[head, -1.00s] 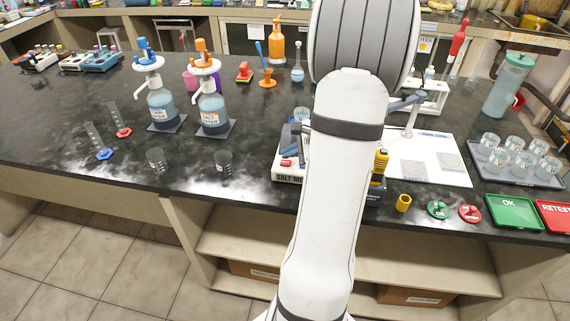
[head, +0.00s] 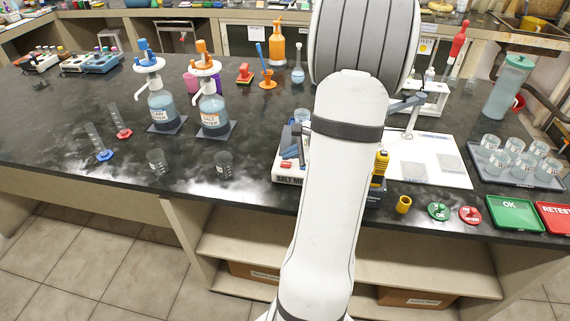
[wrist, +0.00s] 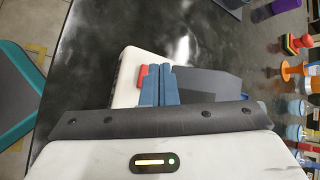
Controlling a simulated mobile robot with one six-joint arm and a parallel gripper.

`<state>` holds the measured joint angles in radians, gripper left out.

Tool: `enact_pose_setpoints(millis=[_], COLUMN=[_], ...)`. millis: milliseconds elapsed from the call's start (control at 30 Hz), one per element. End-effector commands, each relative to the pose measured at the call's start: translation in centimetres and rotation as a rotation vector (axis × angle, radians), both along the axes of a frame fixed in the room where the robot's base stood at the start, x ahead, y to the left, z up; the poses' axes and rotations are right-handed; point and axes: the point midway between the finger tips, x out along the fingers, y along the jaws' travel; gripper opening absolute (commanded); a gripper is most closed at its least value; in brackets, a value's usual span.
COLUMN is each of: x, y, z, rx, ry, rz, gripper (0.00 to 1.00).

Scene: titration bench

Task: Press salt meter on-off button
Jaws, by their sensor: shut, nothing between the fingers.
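The salt meter (head: 289,175) is a white box lettered "SALT M…" at the front edge of the bench. My arm hides its right part in the head view. It also shows in the wrist view (wrist: 127,80). A red button (head: 286,164) sits on its front left; it shows in the wrist view (wrist: 141,76) too. My gripper (wrist: 159,68) has blue fingers, shut together and empty. The fingertips are over the meter, right beside the red button in the wrist view. I cannot tell whether they touch it.
Two dispenser bottles (head: 162,108) (head: 213,112) and small beakers (head: 157,161) (head: 224,164) stand left of the meter.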

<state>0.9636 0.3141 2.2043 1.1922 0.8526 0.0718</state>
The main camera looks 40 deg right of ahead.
Motion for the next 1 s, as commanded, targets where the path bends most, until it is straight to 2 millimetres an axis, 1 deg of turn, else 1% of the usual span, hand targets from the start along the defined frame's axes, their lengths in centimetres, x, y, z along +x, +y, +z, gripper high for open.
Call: enact_pose_setpoints(millis=[667,1000], x=[-0.02,0.05], y=[-0.03,-0.03], z=[-0.04,-0.93], rx=[0.000,0.000], ry=[0.000,-0.001], rz=[0.000,-0.001], gripper=[0.00,0.00])
